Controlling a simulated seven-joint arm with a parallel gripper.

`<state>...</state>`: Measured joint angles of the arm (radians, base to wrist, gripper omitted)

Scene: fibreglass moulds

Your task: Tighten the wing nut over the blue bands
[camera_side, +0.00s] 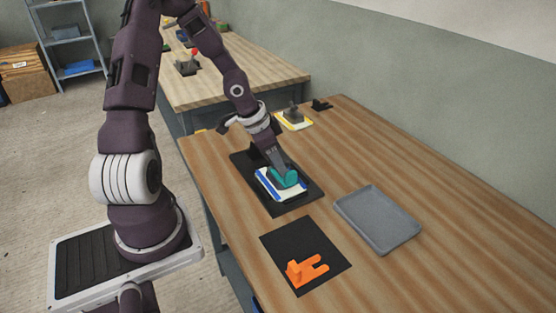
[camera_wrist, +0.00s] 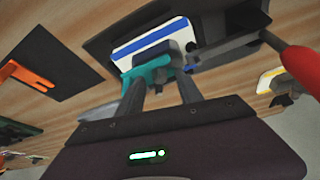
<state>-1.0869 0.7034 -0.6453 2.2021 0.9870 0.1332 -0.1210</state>
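A white mould with blue bands (camera_side: 268,187) lies on a black plate (camera_side: 282,209) on the bench. It also shows at the top of the wrist view (camera_wrist: 150,44). A teal piece (camera_side: 289,178) sits on top of the mould; it shows at the fingertips in the wrist view (camera_wrist: 143,74). My gripper (camera_side: 279,166) points down at the teal piece. Its two dark fingers (camera_wrist: 163,88) stand apart in the wrist view. Whether they touch the teal piece or hold anything between them is unclear. I cannot make out a wing nut; the fingers cover part of the area.
A dark clamp with a red handle (camera_wrist: 297,63) stands right of the mould in the wrist view. An orange forked piece (camera_side: 305,270) lies on a black mat (camera_side: 320,243). A grey tray (camera_side: 369,229) is at right. A yellow-edged mould (camera_side: 293,126) stands behind. Bare bench lies between them.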

